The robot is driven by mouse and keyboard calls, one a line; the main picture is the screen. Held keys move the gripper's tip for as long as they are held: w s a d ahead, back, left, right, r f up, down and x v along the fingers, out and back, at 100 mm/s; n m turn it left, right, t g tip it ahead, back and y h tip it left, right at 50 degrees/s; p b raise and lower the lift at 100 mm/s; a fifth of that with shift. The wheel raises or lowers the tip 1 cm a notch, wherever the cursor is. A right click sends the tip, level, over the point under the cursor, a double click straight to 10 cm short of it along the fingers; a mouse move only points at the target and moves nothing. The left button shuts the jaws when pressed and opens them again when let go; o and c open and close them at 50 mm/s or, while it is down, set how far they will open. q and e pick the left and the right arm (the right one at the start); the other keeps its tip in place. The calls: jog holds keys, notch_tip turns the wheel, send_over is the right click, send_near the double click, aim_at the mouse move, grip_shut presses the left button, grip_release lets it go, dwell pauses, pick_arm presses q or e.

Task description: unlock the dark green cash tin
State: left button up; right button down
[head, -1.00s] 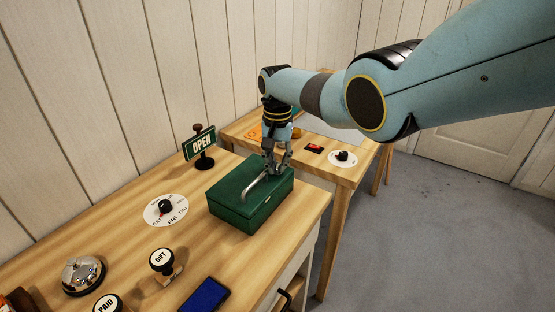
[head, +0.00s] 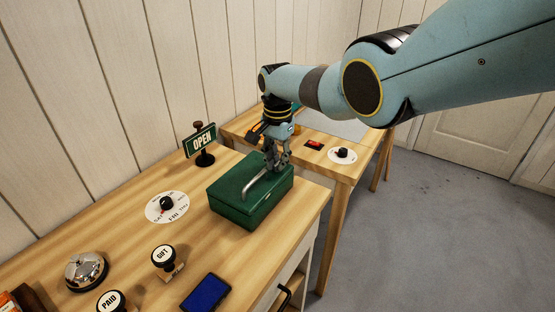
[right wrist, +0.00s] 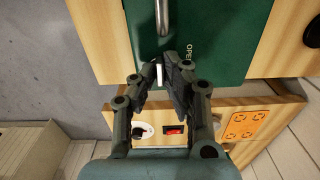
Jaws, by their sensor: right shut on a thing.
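The dark green cash tin (head: 232,208) stands shut on the near wooden table. A grey metal handle (head: 255,186) lies along its lid. My right gripper (head: 272,168) points down at the far part of the lid, by the handle's far end. In the right wrist view the tin (right wrist: 218,38) shows part of the word OPEN on its lid, and my right fingertips (right wrist: 163,76) are closed on a small pale piece (right wrist: 159,72). It looks like a key, but the fingers hide most of it and the lock. My left gripper is out of view.
On the near table are an OPEN sign (head: 201,143), a dial (head: 167,207), a bell (head: 86,271), the GIFT stamp (head: 164,258), the PAID stamp (head: 111,301) and a blue pad (head: 206,293). A second table behind holds a red switch (head: 314,145) and another dial (head: 342,155).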

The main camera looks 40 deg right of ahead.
jog(key=c, duration=1.4)
grip_release()
notch_tip(320, 180, up, 12)
jog(key=shift+r, duration=0.1)
